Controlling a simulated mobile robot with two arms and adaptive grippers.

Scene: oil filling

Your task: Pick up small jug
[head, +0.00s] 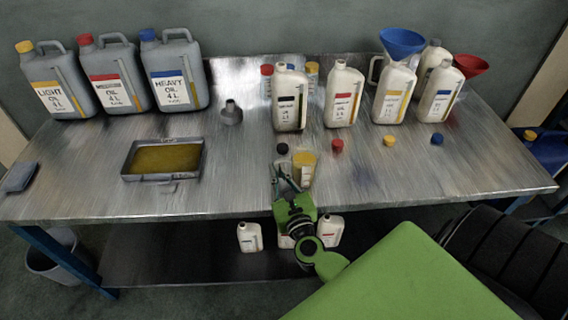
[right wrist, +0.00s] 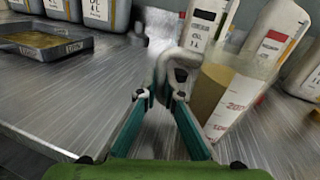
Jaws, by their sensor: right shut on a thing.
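The small jug (head: 304,167) is a clear measuring jug with yellow-brown oil in it, upright near the front middle of the table. In the right wrist view the jug (right wrist: 216,98) has red marks on its side, and its pale handle (right wrist: 178,62) lies at my fingertips. My right gripper (head: 285,174) reaches in from the front. In its wrist view the gripper (right wrist: 162,92) is shut on the jug's handle. The jug's base seems to be on or close to the table; I cannot tell which. My left gripper is not in view.
The metal table (head: 230,190) has a tray of oil (head: 130,157) left of the jug. White bottles (head: 343,97) stand behind it, with loose caps (head: 337,145) in front of them. Grey canisters (head: 175,75) stand at the back left.

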